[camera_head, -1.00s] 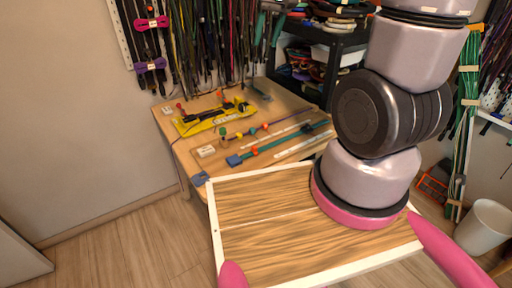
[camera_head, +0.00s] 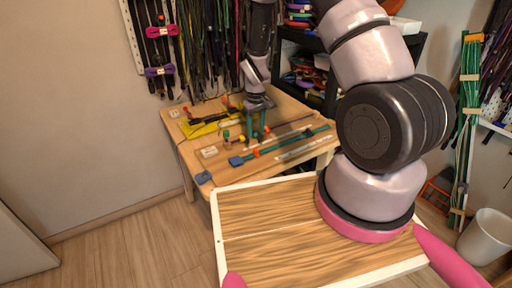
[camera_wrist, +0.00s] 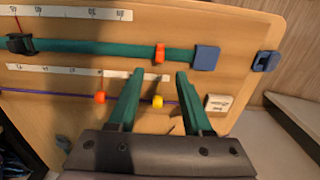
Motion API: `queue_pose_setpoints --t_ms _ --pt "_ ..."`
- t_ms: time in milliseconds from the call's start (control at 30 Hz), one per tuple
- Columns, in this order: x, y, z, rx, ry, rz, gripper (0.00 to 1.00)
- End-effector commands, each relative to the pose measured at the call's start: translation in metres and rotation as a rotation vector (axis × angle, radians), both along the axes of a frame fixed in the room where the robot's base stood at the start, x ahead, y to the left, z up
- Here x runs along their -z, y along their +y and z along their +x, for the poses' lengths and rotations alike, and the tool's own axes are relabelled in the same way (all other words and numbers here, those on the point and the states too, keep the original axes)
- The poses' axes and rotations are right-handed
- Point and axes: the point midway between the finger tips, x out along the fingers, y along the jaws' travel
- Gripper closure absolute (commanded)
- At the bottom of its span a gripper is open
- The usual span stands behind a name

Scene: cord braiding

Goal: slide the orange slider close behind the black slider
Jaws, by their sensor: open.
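A teal strap (camera_wrist: 100,48) runs across the board from a blue end block (camera_wrist: 206,58). The orange slider (camera_wrist: 160,54) sits on it near that block; it also shows in the head view (camera_head: 257,153). The black slider (camera_wrist: 18,44) is on the same strap at the far left of the wrist view, well apart from the orange one; in the head view it is toward the right end (camera_head: 309,133). My gripper (camera_wrist: 160,74) is open and empty, its two teal fingers pointing toward the strap. The orange slider lies just beyond the gap between the fingertips. My gripper (camera_head: 255,137) is over the board.
A purple cord (camera_wrist: 60,94) with an orange bead (camera_wrist: 100,97) and a yellow bead (camera_wrist: 157,101) runs parallel to the strap, near the fingers. White scale strips (camera_wrist: 70,12) lie along the lines. A white block (camera_wrist: 218,103) is right of the fingers. A yellow item (camera_head: 205,128) lies further back.

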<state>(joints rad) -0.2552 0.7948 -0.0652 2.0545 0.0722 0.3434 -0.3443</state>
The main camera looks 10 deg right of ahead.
Motion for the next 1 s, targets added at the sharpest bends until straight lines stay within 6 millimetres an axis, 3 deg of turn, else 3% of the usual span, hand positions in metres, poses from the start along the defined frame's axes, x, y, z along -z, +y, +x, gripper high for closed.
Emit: queue_pose_setpoints --t_ms 200,400,800,833,933,967,1000 --pt "0.044 -0.001 -0.001 0.002 0.004 0.000 0.50" --pt "0.071 0.000 -0.001 0.001 0.002 0.000 0.50" --pt "0.080 0.000 0.000 0.001 0.000 0.001 0.50" --pt "0.079 0.000 0.000 0.001 0.000 0.001 0.54" --pt "0.079 0.000 0.000 0.001 0.000 0.001 0.92" --pt "0.079 0.000 0.000 0.001 0.000 0.001 1.00" --pt "0.079 0.000 0.000 0.001 0.000 0.001 1.00"
